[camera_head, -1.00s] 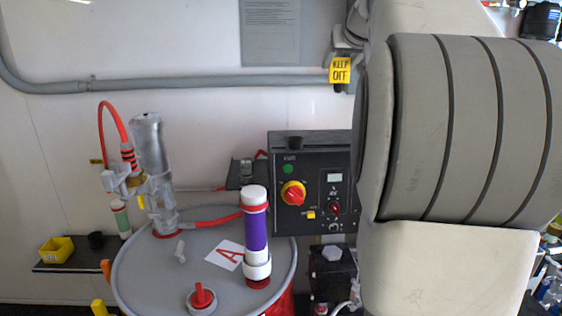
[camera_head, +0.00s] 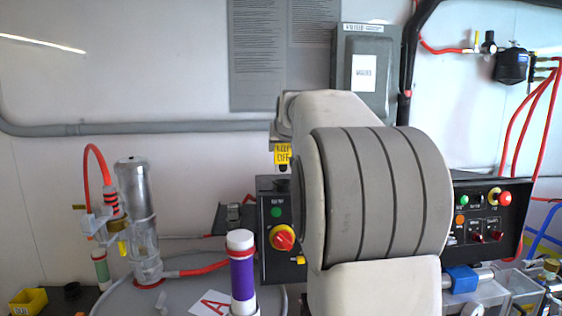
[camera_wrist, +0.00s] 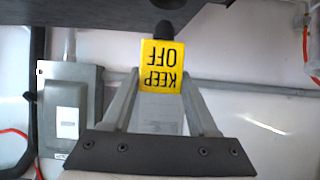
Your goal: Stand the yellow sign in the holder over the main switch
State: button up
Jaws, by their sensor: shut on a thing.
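The yellow KEEP OFF sign (camera_head: 283,154) is held in my gripper (camera_head: 282,143), with its black foot pointing down. In the wrist view the sign (camera_wrist: 162,66) appears upside down between the two fingers of my gripper (camera_wrist: 161,78). The main switch (camera_head: 283,238), a red knob on a yellow plate, is on the front of the black control box (camera_head: 264,215). A dark round piece on the box top, apparently the holder (camera_head: 281,186), is just below the sign's foot. I cannot tell whether they touch. My arm hides the box's right part.
A purple-banded tube (camera_head: 242,275) stands on the drum (camera_head: 160,301) left of the box. A second control panel (camera_head: 490,217) is at the right. A grey wall box (camera_head: 366,65) and a grey pipe (camera_head: 150,127) are behind on the wall.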

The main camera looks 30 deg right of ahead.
aim_at(283, 160)
jog(key=shift+f, duration=2.05)
jog(key=shift+f, duration=0.1)
jog(key=o, duration=1.3)
jog(key=b+v, duration=0.1)
jog(key=v, duration=1.1)
jog(key=shift+b, duration=0.3)
